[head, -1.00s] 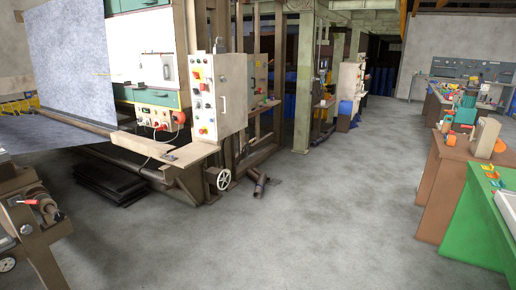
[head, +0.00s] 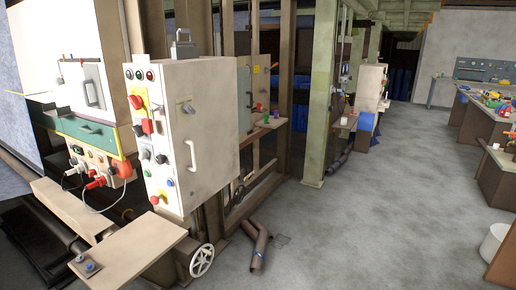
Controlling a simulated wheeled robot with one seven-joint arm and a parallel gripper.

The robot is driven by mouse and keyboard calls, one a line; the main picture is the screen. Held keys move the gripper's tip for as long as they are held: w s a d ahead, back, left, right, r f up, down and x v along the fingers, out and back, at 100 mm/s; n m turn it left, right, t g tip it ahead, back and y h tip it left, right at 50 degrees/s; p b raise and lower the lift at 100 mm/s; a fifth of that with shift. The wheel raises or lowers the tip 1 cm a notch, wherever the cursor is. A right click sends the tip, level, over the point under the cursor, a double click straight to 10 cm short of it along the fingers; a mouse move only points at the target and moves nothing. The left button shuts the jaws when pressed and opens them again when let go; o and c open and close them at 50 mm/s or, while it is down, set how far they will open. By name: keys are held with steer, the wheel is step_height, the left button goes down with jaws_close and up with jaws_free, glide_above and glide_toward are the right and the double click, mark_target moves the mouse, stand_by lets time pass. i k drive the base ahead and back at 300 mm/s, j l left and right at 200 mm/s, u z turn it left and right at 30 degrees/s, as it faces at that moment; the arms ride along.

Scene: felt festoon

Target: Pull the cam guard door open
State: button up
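No label marks a cam guard door, so I cannot tell which door it is. A cream control cabinet (head: 215,110) stands left of centre in the head view. Its front door carries a pale vertical handle (head: 190,156) and looks shut. Buttons and red knobs line its narrow left side. A white box with a grey handle (head: 91,92) sits further left, above a green drawer panel (head: 88,135). Another cream panel (head: 265,78) shows behind the cabinet, partly hidden by posts. My gripper is not in view.
A wooden shelf (head: 135,246) juts out below the cabinet, with a spoked handwheel (head: 202,261) beside it. A brown pipe piece (head: 257,245) lies on the floor. A green post (head: 323,100) stands right of it. The grey floor (head: 390,215) is open to the right.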

mark_target(245, 98)
steer(key=i, duration=1.95)
steer(key=i+l+u, duration=0.1)
steer(key=i+u, duration=0.4)
steer(key=i+l+u, duration=1.55)
steer(key=l+u, duration=0.35)
steer(key=l, duration=0.35)
